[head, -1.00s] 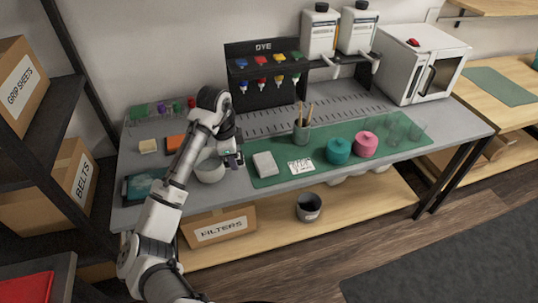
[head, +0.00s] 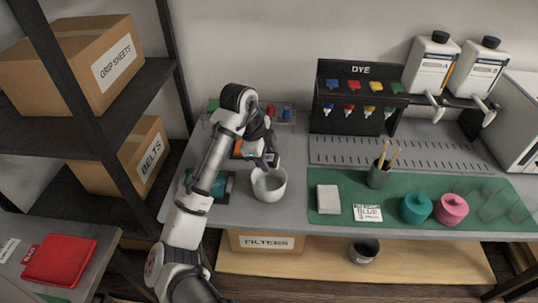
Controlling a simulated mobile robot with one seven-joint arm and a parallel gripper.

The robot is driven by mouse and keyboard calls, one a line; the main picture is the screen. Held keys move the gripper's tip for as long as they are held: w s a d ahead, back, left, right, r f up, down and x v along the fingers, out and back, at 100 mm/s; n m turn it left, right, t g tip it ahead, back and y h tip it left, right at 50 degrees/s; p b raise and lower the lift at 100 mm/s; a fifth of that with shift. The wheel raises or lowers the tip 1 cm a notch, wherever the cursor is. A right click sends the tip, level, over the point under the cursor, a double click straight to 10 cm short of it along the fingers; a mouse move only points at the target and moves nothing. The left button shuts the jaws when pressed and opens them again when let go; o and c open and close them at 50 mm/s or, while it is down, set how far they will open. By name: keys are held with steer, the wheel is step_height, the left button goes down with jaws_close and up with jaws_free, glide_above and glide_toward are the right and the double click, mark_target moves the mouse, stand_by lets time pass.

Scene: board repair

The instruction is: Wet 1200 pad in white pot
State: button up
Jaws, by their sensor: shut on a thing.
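The white pot (head: 269,188) stands on the grey bench near its front edge, left of the green mat. My gripper (head: 268,163) is over the back rim of the pot, pointing down. It is shut on a small dark pad, mostly hidden by the fingers; no 1200 label can be read on it. Whether the pad touches anything inside the pot cannot be told. An orange block (head: 238,148) shows partly behind my arm.
A pale block (head: 328,199), a label card (head: 368,213), a brush cup (head: 379,174), a teal pot (head: 415,208) and a pink pot (head: 451,209) are on the green mat (head: 345,180). A dye rack (head: 360,95) stands behind. My arm partly covers a teal-topped tray (head: 222,187).

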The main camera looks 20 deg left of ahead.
mark_target(269, 155)
steer(key=shift+f+b, duration=2.65)
steer(key=shift+f, duration=1.25)
steer(key=shift+r, duration=0.15)
steer(key=shift+r+p, duration=2.55)
steer(key=shift+r, duration=0.85)
step_height(269, 155, up, 4)
steer(key=p, duration=0.3)
steer(key=shift+r+p, duration=0.1)
steer(key=shift+p, duration=0.25)
